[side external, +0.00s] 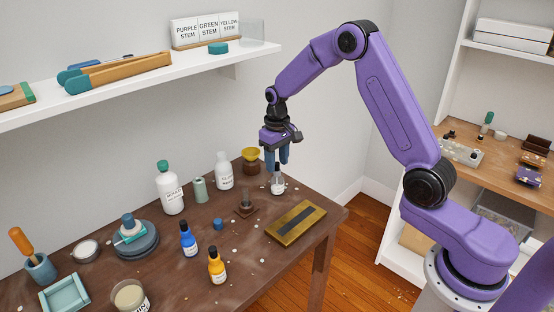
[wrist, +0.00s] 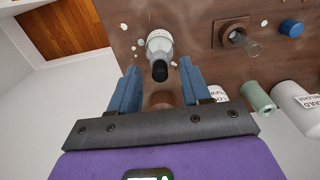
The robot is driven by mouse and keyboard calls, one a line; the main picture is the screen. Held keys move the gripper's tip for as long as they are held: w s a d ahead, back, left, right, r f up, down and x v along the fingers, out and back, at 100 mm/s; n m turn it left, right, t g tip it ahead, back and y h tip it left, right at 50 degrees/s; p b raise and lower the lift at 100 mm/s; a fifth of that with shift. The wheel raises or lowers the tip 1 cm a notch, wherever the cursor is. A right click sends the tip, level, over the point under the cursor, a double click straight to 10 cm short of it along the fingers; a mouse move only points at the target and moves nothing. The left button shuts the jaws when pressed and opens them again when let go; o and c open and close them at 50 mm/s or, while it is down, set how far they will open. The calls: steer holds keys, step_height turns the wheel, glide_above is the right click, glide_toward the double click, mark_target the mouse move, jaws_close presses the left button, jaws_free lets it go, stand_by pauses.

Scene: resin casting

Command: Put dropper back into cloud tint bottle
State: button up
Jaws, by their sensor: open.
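The cloud tint bottle (side external: 277,186), as I take it, is a small clear-to-whitish bottle with a white label, standing upright near the table's back right. It also shows in the wrist view (wrist: 160,43). A dropper with a black bulb (wrist: 159,69) appears seated in its neck; in the side view the fingers mostly hide it. My gripper (side external: 277,162) points down over the bottle. In the wrist view my gripper (wrist: 159,72) is open, its blue fingers either side of the bulb with gaps. I cannot tell whether they touch it. The label is unreadable.
A brown stand (side external: 245,211) holding a clear glass piece is left of the bottle. Blue (side external: 188,241) and orange (side external: 216,267) dropper bottles stand nearer the front. A brass-coloured tray (side external: 296,226) lies in front. An amber jar with yellow top (side external: 250,160) and a white bottle (side external: 224,172) are behind.

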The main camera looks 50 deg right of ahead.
step_height(320, 180, up, 18)
steer(key=f, duration=0.1)
steer(key=s+a+f+n, duration=0.1)
steer(key=s+a+n, duration=0.2)
steer(key=s+a, duration=0.4)
steer(key=s+a+f+n, duration=0.1)
steer(key=s+a+n, duration=0.3)
steer(key=s, duration=0.5)
steer(key=s+d+f+n, duration=0.1)
steer(key=s+f+n, duration=0.1)
steer(key=s, duration=0.9)
steer(key=s+d+f+n, duration=0.1)
steer(key=s+f+n, duration=0.2)
steer(key=s, duration=0.7)
steer(key=shift+s+d+n, duration=0.3)
steer(key=shift+s+d, duration=0.05)
